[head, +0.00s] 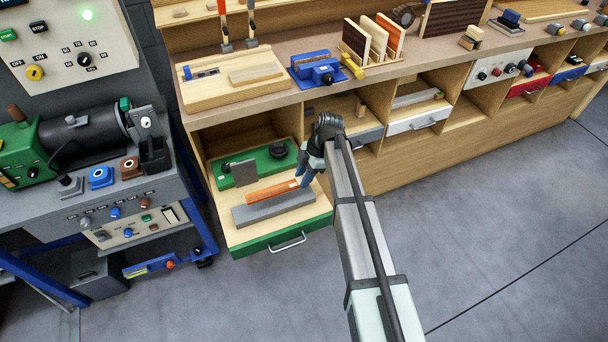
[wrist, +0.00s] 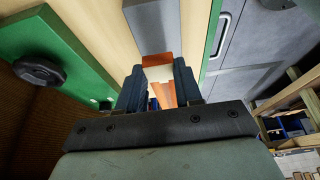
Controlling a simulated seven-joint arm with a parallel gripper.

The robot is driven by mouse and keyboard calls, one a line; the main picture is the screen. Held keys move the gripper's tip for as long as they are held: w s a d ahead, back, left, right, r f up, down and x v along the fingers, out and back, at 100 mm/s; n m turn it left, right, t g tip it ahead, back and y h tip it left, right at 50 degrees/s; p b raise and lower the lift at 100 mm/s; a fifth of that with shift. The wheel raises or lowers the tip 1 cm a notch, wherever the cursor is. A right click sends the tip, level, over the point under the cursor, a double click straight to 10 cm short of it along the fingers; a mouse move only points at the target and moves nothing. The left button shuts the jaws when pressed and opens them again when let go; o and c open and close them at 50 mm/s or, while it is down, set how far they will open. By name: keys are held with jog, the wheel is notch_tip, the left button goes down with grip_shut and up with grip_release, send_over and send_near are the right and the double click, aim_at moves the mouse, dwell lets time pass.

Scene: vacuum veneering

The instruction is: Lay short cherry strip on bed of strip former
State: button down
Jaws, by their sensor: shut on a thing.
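The cherry strip (head: 270,192) is a flat orange-red piece in the open drawer area. It runs parallel to a long grey bar (head: 272,209) and appears just behind or above it; I cannot tell whether they touch. My gripper (head: 302,178) is at the strip's right end. In the wrist view my gripper (wrist: 158,76) is shut on the strip (wrist: 157,59), with a dark finger on each side; the grey bar (wrist: 152,25) lies beyond its end. I cannot tell for sure which part is the strip former's bed.
A green base (head: 232,179) with a black knob (head: 278,150) and an upright grey plate (head: 244,172) stands at the drawer's back. The green drawer front (head: 257,243) has a metal handle. The bench above holds a wooden board (head: 215,92) and a blue vise (head: 316,70).

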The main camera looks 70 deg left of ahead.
aim_at(300, 194)
jog(key=shift+f, duration=2.65)
jog(key=shift+f, duration=0.15)
jog(key=c, duration=0.7)
grip_release()
jog(key=v, duration=1.4)
jog(key=shift+s, duration=0.1)
jog(key=shift+f, duration=0.1)
